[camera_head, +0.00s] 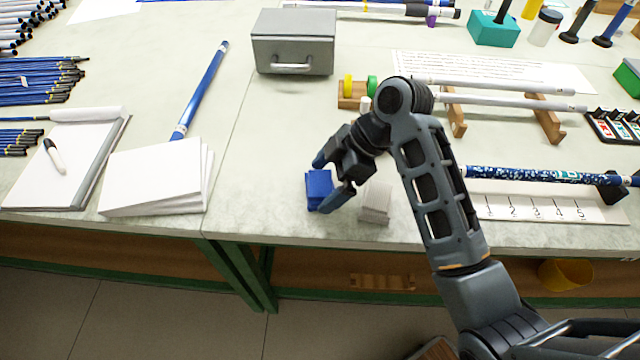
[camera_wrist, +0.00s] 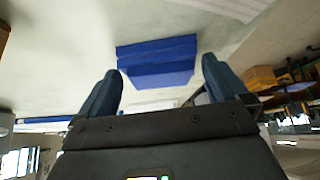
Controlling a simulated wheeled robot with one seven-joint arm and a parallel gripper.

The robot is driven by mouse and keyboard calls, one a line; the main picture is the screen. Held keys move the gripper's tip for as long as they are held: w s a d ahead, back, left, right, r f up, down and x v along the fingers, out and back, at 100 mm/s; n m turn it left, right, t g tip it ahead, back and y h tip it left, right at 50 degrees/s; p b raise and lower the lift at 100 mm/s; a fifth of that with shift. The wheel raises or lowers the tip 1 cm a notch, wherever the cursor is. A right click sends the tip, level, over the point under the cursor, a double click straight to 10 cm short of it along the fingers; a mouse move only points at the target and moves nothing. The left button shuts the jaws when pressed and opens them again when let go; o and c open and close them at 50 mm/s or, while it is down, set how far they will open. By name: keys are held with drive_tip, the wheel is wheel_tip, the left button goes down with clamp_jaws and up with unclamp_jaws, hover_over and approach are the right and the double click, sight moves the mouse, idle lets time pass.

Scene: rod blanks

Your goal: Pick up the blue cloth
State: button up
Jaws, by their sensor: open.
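The blue cloth (camera_head: 319,187) is a small folded stack on the pale bench top, near its front edge. My gripper (camera_head: 334,183) is open, with its fingers close around the cloth in the head view. In the wrist view the cloth (camera_wrist: 157,62) lies ahead of and between the two open fingertips of my gripper (camera_wrist: 160,82). The fingers do not appear closed on it. Part of the cloth's right side is hidden behind a finger in the head view.
A light grey block or folded stack (camera_head: 375,203) sits just right of the cloth. A grey metal box (camera_head: 293,42) stands behind. White paper stacks (camera_head: 155,175) lie to the left. A ruled board (camera_head: 545,205) with a patterned rod is at right. The bench's front edge is close.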

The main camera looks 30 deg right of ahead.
drive_tip(key=shift+a+f, duration=0.15)
drive_tip(key=shift+f, duration=0.2)
drive_tip(key=c, duration=0.7)
drive_tip(key=shift+r, duration=0.1)
